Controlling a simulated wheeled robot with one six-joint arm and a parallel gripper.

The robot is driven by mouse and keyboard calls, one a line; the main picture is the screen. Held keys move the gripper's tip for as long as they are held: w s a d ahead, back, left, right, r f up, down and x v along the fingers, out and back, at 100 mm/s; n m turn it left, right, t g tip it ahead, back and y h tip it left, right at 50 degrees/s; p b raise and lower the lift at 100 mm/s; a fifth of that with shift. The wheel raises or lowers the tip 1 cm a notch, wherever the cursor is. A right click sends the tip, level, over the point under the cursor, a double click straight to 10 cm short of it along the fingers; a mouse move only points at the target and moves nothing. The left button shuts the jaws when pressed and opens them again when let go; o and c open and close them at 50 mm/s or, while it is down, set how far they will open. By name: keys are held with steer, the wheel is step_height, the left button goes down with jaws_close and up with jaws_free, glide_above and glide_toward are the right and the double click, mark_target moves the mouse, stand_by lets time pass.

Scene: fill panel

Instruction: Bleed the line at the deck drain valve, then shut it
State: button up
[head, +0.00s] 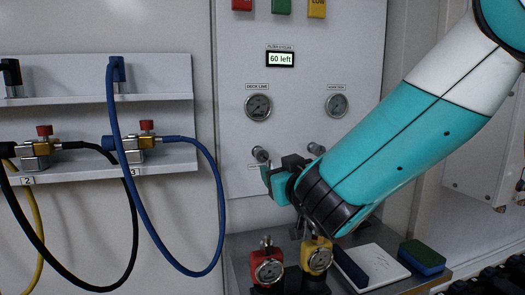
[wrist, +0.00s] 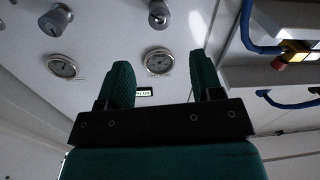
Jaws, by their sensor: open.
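The grey panel carries a round gauge labelled DECK LINE (head: 258,107). A metal valve knob (head: 260,154) sits below it; the label under the knob is too small to read. A second knob (head: 315,149) sits to the right, under another gauge (head: 337,105). My gripper (head: 275,175) is just below and right of the left knob, partly hidden by my wrist. In the wrist view, which is upside down, my gripper (wrist: 161,62) is open and empty. The deck-line knob (wrist: 160,14) shows beyond the fingers, apart from them.
A display (head: 280,59) reads "60 left". Red (head: 268,267) and yellow (head: 318,257) gauged fittings stand on the bench below my gripper. Blue hose (head: 216,200) hangs at left.

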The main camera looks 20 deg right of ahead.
mark_target(263, 157)
steer(key=w+p, duration=0.2)
steer(key=w, duration=0.3)
steer(key=w+p, duration=0.2)
steer(key=w, duration=0.3)
steer(key=shift+w+a+r, duration=0.1)
steer(key=shift+w+a, duration=0.05)
steer(key=shift+a, duration=0.05)
steer(key=shift+w, duration=0.65)
steer(key=c, duration=0.9)
